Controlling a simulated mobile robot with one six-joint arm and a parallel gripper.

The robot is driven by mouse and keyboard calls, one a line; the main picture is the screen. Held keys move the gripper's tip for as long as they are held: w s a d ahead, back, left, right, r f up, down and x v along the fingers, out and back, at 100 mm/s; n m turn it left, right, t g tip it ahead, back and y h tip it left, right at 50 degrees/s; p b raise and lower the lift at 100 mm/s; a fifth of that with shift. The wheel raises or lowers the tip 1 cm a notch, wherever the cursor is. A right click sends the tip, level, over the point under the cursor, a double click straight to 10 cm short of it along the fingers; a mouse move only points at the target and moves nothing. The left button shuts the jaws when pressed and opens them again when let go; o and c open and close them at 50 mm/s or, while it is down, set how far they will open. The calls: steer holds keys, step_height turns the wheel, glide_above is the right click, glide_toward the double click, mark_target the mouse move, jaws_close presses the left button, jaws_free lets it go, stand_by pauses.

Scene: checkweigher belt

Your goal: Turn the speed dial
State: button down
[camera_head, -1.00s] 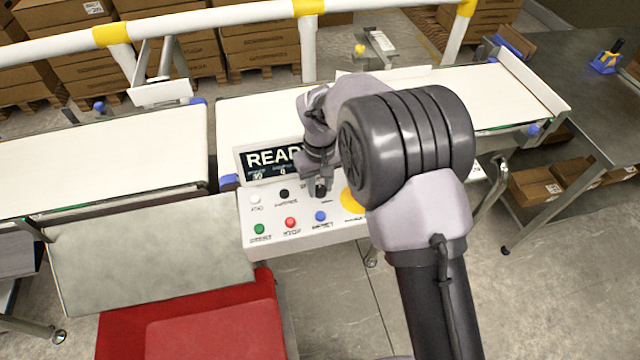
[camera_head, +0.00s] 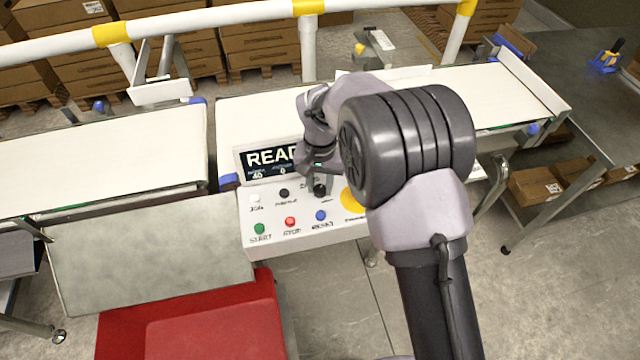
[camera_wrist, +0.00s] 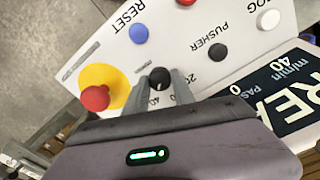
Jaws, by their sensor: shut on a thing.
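The black speed dial (camera_head: 320,190) is on the white control panel (camera_head: 268,243), right of the black pusher button. In the wrist view the dial (camera_wrist: 159,77) sits between the fingertips of my gripper (camera_wrist: 161,82), with scale numbers printed around it. My gripper is shut on the dial, one finger on each side. In the head view my arm covers part of the panel's right side, and the gripper (camera_head: 322,180) is partly hidden. The display (camera_head: 268,162) reads "READ..." with its end hidden, and 40 below.
A red emergency knob (camera_wrist: 95,97) on a yellow disc lies close beside my gripper. Green start (camera_head: 260,228), red stop (camera_head: 290,221) and blue reset (camera_head: 320,215) buttons line the front. White belts (camera_head: 110,150) run behind; a red bin (camera_head: 190,320) stands in front.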

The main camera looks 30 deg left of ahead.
mark_target(320, 188)
stand_by(0.4)
steer(key=c, duration=1.1)
jaws_free()
steer(key=shift+o, duration=0.2)
steer(key=shift+r, duration=0.1)
step_height(320, 188, up, 17)
steer(key=p, duration=0.5)
steer(key=shift+r, duration=0.15)
